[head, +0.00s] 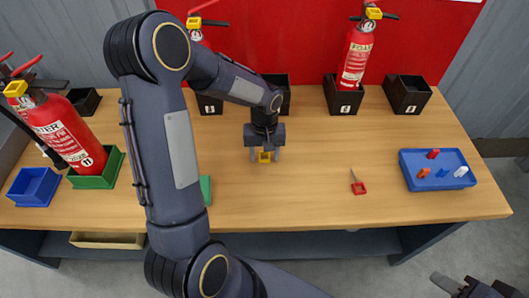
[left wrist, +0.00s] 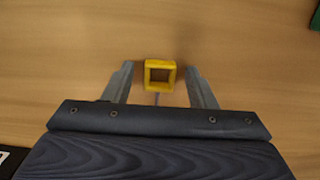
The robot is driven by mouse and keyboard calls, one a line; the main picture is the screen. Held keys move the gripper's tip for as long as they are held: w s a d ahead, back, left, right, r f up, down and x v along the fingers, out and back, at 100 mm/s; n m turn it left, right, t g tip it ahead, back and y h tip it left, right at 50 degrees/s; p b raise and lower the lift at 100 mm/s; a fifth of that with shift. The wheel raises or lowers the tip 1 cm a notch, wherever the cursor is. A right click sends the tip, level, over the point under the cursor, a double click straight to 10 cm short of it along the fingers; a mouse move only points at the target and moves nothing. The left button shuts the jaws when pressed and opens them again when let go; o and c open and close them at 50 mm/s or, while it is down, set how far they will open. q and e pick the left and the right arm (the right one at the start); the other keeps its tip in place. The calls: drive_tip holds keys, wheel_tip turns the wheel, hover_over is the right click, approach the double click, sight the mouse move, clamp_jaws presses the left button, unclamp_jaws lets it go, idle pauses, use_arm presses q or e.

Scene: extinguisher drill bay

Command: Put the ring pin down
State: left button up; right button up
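A ring pin with a yellow square ring (head: 265,157) is at the middle of the wooden table. In the left wrist view the yellow ring (left wrist: 160,63) has a thin grey pin running back toward my gripper. My left gripper (head: 266,154) is above the table with its fingers on either side of the ring. In the left wrist view a gap shows between the ring and each finger of the left gripper (left wrist: 160,72), so it is open. A second ring pin with a red ring (head: 359,188) lies on the table to the right. My right gripper (head: 462,287) is partly cut off at the bottom right.
A blue tray (head: 409,165) with small red, blue and white pieces is at the right. Red extinguishers stand in black holders (head: 342,99) at the back and a green holder (head: 101,177) at the left. An empty black holder (head: 407,98) is at back right. Table between is clear.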

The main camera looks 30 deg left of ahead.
sight(264, 155)
use_arm(q)
drive_tip(key=shift+r, duration=0.5)
wheel_tip(264, 155, up, 11)
drive_tip(key=p, duration=0.1)
drive_tip(key=s+d+r+m+t+h, duration=0.1)
drive_tip(key=s+d+r+m+t, duration=0.1)
drive_tip(key=s, duration=0.7)
drive_tip(key=s+d+r+m+t+h, duration=0.2)
drive_tip(key=s+d+r+t, duration=0.2)
drive_tip(key=s, duration=0.6)
drive_tip(key=shift+s+m, duration=0.2)
drive_tip(key=shift+m, duration=0.2)
drive_tip(key=shift+r+p, duration=0.1)
drive_tip(key=shift+p, duration=0.2)
wheel_tip(264, 155, up, 4)
drive_tip(key=p, duration=0.4)
drive_tip(key=shift+f, duration=0.2)
